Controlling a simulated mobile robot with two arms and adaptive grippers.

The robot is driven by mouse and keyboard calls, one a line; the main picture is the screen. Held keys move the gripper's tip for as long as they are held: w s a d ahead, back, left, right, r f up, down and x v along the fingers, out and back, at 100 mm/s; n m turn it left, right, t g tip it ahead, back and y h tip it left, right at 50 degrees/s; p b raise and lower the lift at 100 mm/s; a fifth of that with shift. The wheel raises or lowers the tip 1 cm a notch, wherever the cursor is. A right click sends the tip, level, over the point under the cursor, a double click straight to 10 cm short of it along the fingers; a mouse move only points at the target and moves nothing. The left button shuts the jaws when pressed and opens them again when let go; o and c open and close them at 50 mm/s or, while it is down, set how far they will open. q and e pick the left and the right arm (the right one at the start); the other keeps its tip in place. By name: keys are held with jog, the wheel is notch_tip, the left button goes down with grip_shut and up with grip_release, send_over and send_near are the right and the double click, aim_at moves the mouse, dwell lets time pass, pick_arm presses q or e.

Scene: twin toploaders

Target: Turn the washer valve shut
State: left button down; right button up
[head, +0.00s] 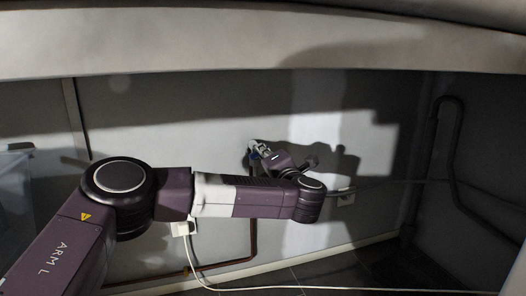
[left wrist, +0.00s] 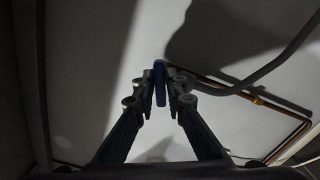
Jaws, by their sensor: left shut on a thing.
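The washer valve shows as a narrow blue handle (left wrist: 160,78) in the left wrist view, and a small bit of blue shows in the head view (head: 254,156). My left gripper (head: 260,150) is at the back wall, shut on the blue handle. In the left wrist view the two fingers of my left gripper (left wrist: 161,92) press on it from both sides. The valve body is not clearly seen. My right gripper is in neither view.
A copper-brown pipe (left wrist: 275,106) and a grey hose (left wrist: 281,60) run right of the valve. Wall sockets (head: 183,228) (head: 345,198) and a white cable (head: 240,289) lie low. A dark drain pipe (head: 457,135) stands at right. A pale overhang (head: 200,50) crosses above.

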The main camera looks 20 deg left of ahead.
pick_arm(q)
jog(key=m, duration=0.1)
jog(key=m+p, duration=0.1)
jog(key=m, duration=0.1)
jog(key=m+p, duration=0.1)
jog(key=shift+f+m, duration=0.25)
jog(key=shift+m, duration=0.05)
dwell(0.5)
jog(key=c, duration=2)
grip_release()
jog(key=v, duration=1.2)
